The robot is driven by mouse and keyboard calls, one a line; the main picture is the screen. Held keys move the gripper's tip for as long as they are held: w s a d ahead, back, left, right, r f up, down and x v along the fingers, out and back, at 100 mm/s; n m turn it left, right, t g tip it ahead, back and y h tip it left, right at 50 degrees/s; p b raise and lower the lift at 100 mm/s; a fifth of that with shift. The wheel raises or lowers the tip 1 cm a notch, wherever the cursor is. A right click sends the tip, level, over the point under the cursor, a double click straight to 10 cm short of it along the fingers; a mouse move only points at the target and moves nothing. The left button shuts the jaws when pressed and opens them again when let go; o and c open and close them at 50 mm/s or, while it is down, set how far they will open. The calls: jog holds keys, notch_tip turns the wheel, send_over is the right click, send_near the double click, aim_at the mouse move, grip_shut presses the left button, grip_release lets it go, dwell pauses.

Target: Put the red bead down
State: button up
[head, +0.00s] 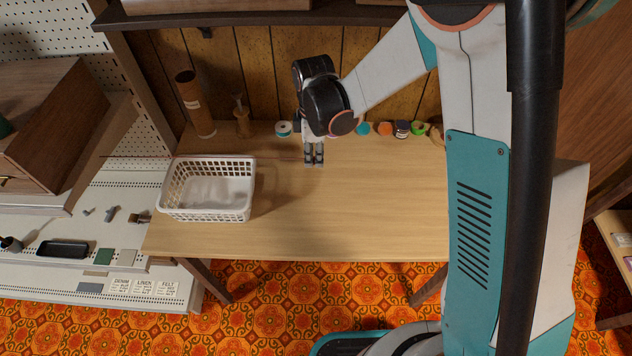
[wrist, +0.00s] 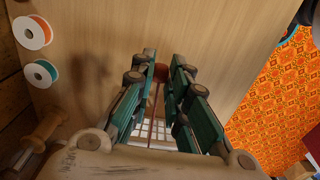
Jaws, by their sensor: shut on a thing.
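My gripper (head: 314,161) points down over the middle of the wooden table, right of the white basket. In the wrist view, my gripper (wrist: 161,78) has its fingers close together around a small reddish-brown bead (wrist: 160,73) at the tips. The bead is mostly hidden by the fingers, and I cannot make it out in the head view. I cannot tell whether it touches the tabletop. A thin reddish line (head: 270,159) runs left from the gripper over the basket; it also shows between the fingers in the wrist view (wrist: 151,128).
The white basket (head: 206,212) stands on the left of the table (head: 350,215). Several spools, including a teal one (head: 362,129) and an orange one (head: 385,128), line the back. A brown cylinder (head: 196,108) stands back left. The table's front and right are clear.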

aim_at(314, 186)
notch_tip(314, 186, down, 11)
jog(key=b, duration=0.3)
jog(key=shift+f, duration=0.15)
jog(key=o, duration=0.7)
